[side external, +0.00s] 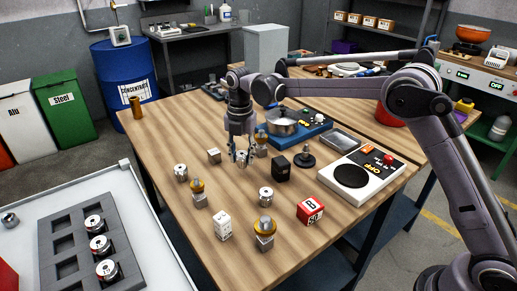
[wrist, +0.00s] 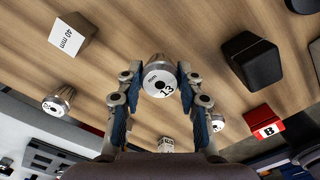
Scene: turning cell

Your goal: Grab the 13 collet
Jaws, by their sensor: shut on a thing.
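The 13 collet (wrist: 160,80) is a silver metal cylinder with a dark bore and the number 13 on its face. In the wrist view it sits between the two blue-padded fingers of my gripper (side external: 241,157), which is shut on it. In the side external view the fingers are low over the wooden table and largely hide the collet. Whether it still touches the table is unclear. Other silver collets stand on the table, one at the left (side external: 181,173) and one in front (side external: 265,197); their numbers are not readable.
Near my gripper are a black block (side external: 281,167), a red box (side external: 310,211), a white block (side external: 222,225) and yellow-topped pieces (side external: 264,229). A grey foam tray (side external: 60,268) holding several collets lies at left.

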